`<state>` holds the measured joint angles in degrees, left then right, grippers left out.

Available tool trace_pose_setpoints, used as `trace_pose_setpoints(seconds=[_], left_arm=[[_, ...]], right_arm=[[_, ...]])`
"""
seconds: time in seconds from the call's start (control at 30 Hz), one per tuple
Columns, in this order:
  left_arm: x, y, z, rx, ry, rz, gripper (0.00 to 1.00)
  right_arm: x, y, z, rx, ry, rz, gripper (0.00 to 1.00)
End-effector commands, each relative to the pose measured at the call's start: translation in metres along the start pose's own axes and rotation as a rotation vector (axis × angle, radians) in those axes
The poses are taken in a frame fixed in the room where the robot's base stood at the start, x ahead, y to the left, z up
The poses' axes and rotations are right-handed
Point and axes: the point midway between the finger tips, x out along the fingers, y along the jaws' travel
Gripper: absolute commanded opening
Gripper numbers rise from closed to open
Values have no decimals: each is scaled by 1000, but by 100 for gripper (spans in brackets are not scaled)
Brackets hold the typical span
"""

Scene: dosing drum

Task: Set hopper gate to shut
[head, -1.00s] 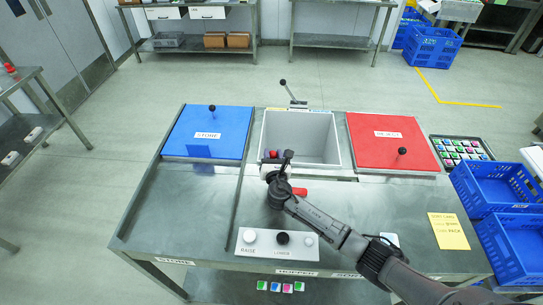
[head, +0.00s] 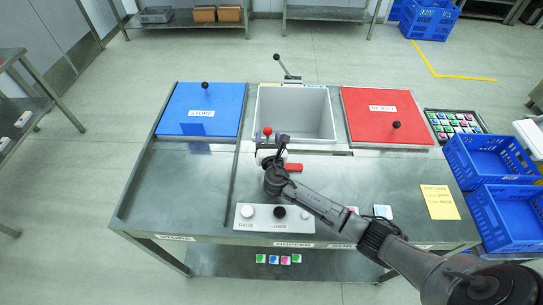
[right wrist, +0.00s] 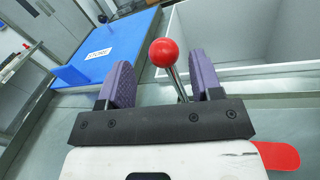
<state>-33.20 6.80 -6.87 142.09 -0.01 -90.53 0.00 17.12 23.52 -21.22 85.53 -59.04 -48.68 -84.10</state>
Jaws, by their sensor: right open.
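A lever with a red ball knob (head: 267,131) stands at the front wall of the open grey hopper (head: 312,146). In the right wrist view the red ball (right wrist: 164,52) and its metal stem stand between the two purple finger pads of my right gripper (right wrist: 158,85). The fingers are open, with a gap on each side of the stem. In the head view my right gripper (head: 266,153) is at the hopper's front left corner, partly hidden by its own wrist. A second lever with a black knob (head: 277,57) rises behind the hopper. My left gripper is not in view.
A blue STORE lid (head: 201,100) lies left of the hopper and a red REJECT lid (head: 375,100) right. A panel with RAISE and LOWER buttons (head: 246,224) is at the front edge. Blue crates (head: 490,158) stand at the right. The table's left front is bare.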

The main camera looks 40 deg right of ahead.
Motion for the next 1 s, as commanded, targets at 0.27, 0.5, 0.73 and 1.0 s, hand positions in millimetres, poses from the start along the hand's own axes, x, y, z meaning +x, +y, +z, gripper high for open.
trace_pose_setpoints(seconds=[0.27, 0.5, 0.73, 1.0], left_arm=[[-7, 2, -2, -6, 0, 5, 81], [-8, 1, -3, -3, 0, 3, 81], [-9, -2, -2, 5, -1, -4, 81], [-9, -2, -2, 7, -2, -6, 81]], right_arm=[[-57, 0, 0, 1, 3, 1, 59], [-88, 0, 0, 1, 2, 2, 59], [-100, 0, 0, 0, 1, 0, 59], [-101, 0, 0, 0, 1, 1, 59]])
